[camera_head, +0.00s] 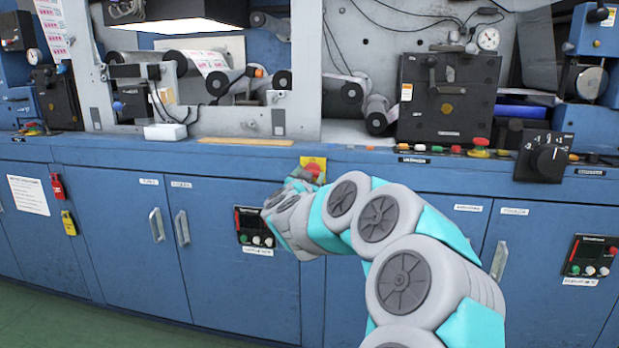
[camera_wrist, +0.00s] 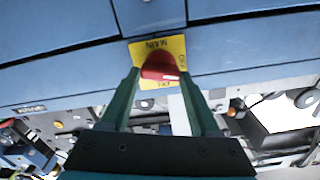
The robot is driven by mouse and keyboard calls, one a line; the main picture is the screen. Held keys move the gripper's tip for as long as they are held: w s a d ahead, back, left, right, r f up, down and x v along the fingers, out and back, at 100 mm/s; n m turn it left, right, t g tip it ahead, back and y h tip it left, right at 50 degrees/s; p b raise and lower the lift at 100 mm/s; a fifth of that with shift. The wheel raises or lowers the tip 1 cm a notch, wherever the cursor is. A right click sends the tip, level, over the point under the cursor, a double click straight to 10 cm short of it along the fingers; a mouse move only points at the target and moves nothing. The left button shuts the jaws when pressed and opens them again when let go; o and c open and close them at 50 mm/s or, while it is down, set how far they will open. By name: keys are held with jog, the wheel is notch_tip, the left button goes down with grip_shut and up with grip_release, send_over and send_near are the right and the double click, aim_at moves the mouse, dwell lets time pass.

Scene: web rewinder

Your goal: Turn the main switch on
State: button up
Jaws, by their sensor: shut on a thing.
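The main switch is a red knob (camera_wrist: 160,66) on a yellow plate (camera_wrist: 143,49) marked MAIN, which appears upside down in the wrist view. My gripper (camera_wrist: 160,74) has one green finger on each side of the knob and is shut on it. In the head view the yellow plate (camera_head: 314,163) shows on the blue front edge of the machine, just beyond the end of my arm. My gripper (camera_head: 302,177) is there too, mostly hidden by my wrist. Which way the knob is turned is hard to tell.
Blue cabinet doors (camera_head: 150,230) with handles lie below the ledge. A small control panel (camera_head: 255,227) is left of my arm. A black rotary dial (camera_head: 545,163) and several coloured buttons (camera_head: 455,150) are to the right. Rollers (camera_head: 215,75) stand behind.

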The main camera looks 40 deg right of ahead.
jog(key=shift+s+f+m+b, duration=0.15)
jog(key=shift+m+b, duration=1.5)
jog(key=shift+m, duration=2)
jog(key=shift+w+f+m+b, duration=0.15)
jog(key=shift+m+b, duration=1.5)
jog(key=shift+m, duration=2)
jog(key=shift+s+d, duration=0.1)
jog(key=o, duration=1.4)
jog(key=shift+c, duration=0.2)
jog(key=shift+r, duration=0.1)
jog(key=v, duration=0.8)
jog(key=shift+d, duration=0.1)
